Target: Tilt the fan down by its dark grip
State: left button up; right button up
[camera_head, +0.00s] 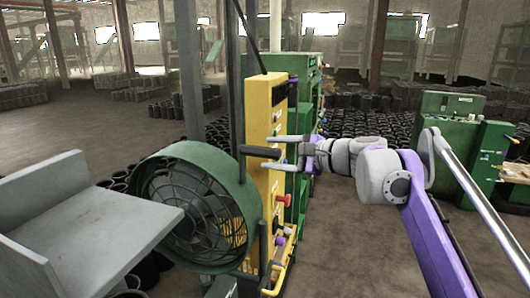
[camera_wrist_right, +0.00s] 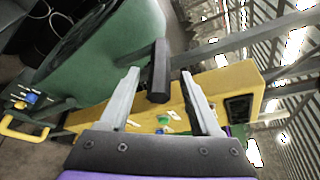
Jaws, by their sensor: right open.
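The fan (camera_head: 195,212) is a round green housing with a dark grille, left of centre in the head view. Its dark grip (camera_head: 258,151) is a short bar sticking out to the right from the top of the housing. In the wrist view the grip (camera_wrist_right: 158,72) stands between my right gripper's fingertips (camera_wrist_right: 160,80), with a gap showing on each side. My right gripper (camera_head: 274,152) is open in the head view, its two pale fingers pointing left, above and below the grip's end. My left gripper is in neither view.
A yellow control panel (camera_head: 257,110) with knobs and buttons stands close behind the grip. A grey metal chute (camera_head: 95,215) is left of the fan. Green machines (camera_head: 465,140) and rows of black sleeves (camera_head: 350,120) stand further back. Bare floor lies at lower right.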

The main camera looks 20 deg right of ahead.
aim_at(265, 152)
jog(key=shift+x, duration=1.5)
jog(key=shift+c, duration=0.2)
grip_shut()
jog(key=shift+s, duration=0.1)
